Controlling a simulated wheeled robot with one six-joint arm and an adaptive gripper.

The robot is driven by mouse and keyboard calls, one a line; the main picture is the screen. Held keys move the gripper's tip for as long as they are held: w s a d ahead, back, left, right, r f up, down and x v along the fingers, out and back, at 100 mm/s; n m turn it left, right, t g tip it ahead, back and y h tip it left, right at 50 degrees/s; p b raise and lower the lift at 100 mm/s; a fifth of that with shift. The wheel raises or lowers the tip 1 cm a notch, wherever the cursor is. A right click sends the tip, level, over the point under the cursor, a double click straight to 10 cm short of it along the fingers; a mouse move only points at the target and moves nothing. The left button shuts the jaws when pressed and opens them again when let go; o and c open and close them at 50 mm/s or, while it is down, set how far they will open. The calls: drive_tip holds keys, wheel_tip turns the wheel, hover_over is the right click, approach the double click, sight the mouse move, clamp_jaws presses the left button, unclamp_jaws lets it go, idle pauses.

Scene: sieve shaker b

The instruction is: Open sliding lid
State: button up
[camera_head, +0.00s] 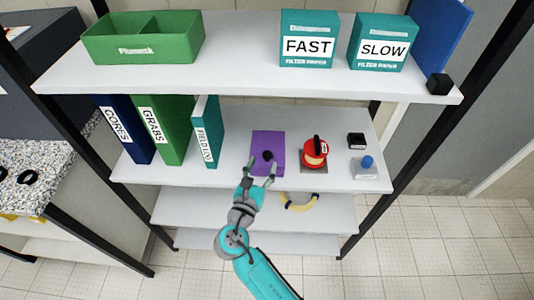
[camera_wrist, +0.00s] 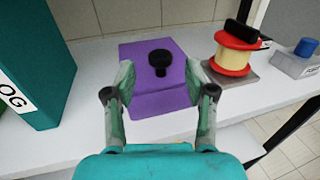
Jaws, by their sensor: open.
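A purple box (camera_head: 267,144) with a black knob (camera_head: 268,156) on top sits on the second shelf, near the shelf's middle. It also shows in the wrist view (camera_wrist: 160,101), where the black knob (camera_wrist: 160,60) stands upright on its top. The box looks closed, with no opening visible. My gripper (camera_head: 261,170) is open and empty in front of the box. In the wrist view its two fingers (camera_wrist: 162,90) appear on either side of the box, short of the knob. Whether the fingers touch the box cannot be told.
A red and yellow spool-like item (camera_head: 314,152) stands right of the box, with a blue-topped grey block (camera_head: 369,168) and a small black item (camera_head: 356,140) further right. The FIELD LOG binder (camera_head: 206,130) stands at left.

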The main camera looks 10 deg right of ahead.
sight(266, 158)
drive_tip(key=shift+x, duration=2.65)
clamp_jaws()
